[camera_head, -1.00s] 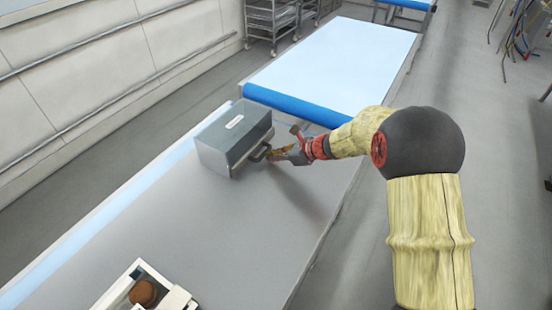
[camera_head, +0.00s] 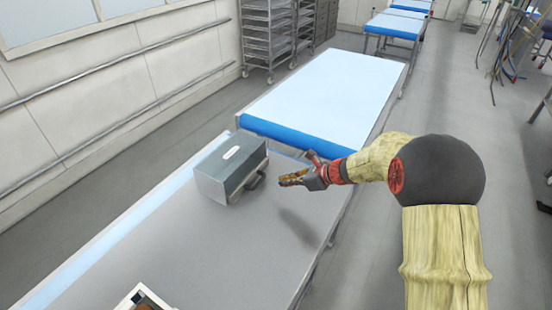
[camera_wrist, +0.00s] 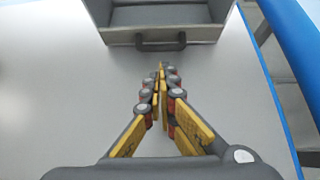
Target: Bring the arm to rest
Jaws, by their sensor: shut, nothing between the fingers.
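My gripper (camera_head: 283,181) is shut and empty. It hangs above the grey table, to the right of the grey metal box and apart from it. In the wrist view the fingertips of my gripper (camera_wrist: 162,68) meet just short of the box's dark handle (camera_wrist: 161,43). The grey box (camera_head: 231,168) stands near the far end of the table, with its handle side towards my gripper. In the wrist view the box (camera_wrist: 160,16) shows at the top, with a recess visible above the handle.
The grey table (camera_head: 190,265) is mostly bare. A white tray (camera_head: 133,297) shows partly at the bottom edge. A white-topped table with a blue edge (camera_head: 330,95) stands beyond. Wire racks (camera_head: 268,35) stand at the back. Open floor (camera_head: 385,230) lies to the right.

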